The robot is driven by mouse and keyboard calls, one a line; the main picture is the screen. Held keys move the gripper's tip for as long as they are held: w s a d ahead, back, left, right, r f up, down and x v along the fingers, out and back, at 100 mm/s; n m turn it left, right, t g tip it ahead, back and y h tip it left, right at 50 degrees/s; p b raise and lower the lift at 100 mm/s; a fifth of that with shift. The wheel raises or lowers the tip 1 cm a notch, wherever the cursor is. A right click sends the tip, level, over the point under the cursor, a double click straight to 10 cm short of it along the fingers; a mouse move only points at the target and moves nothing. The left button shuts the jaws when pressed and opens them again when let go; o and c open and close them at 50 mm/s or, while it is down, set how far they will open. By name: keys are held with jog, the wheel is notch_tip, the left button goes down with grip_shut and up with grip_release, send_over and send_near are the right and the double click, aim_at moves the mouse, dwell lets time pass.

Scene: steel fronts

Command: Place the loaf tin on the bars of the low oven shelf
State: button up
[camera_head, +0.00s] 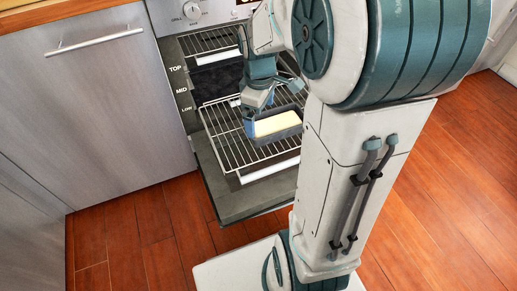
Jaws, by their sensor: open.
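The loaf tin (279,134) is dark grey with a pale yellow filling. It appears to sit on the right part of the pulled-out wire shelf (225,150), whose rear left corner lines up with the "LOW" label. The tin looks level, and bars show to its left and in front of it. My gripper (252,121) is open at the tin's left end, just above and beside it. My arm covers part of the tin's far side, and I cannot tell whether a finger touches it.
The oven door (245,200) is folded down below the shelf. An upper wire shelf (205,40) is inside the oven. A steel cabinet front (110,110) stands to the left, and wooden floor (140,235) lies in front. My arm hides the oven's right side.

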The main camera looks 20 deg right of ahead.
jog(key=s+a+m, duration=0.2)
jog(key=s+m, duration=0.2)
jog(key=s, duration=0.2)
jog(key=s+a+r+m, duration=0.1)
jog(key=s+a+m, duration=0.2)
jog(key=s, duration=0.3)
jog(key=shift+s+a+m+t, duration=0.35)
jog(key=shift+s+m+t, duration=0.05)
jog(key=shift+m, duration=0.5)
jog(key=shift+r, duration=0.1)
